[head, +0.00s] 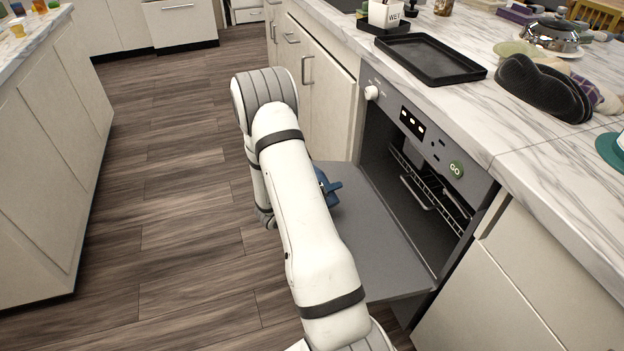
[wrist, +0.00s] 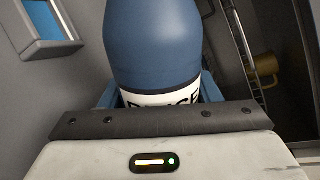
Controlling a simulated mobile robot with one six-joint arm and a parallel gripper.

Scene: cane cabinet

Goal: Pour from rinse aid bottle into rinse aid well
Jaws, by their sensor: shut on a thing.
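The rinse aid bottle (wrist: 155,45) is dark blue with a white label band, partly hidden by my gripper's front edge. My gripper (wrist: 157,94) is shut on it, with blue fingers showing at both sides of the label. The bottle's mouth is out of view and its tilt is unclear.
The dishwasher door (head: 375,250) is folded down, with a wire rack (head: 430,185) inside. A yellow mug (wrist: 263,68) shows in the wrist view. The wooden floor (head: 180,180) at left is clear.

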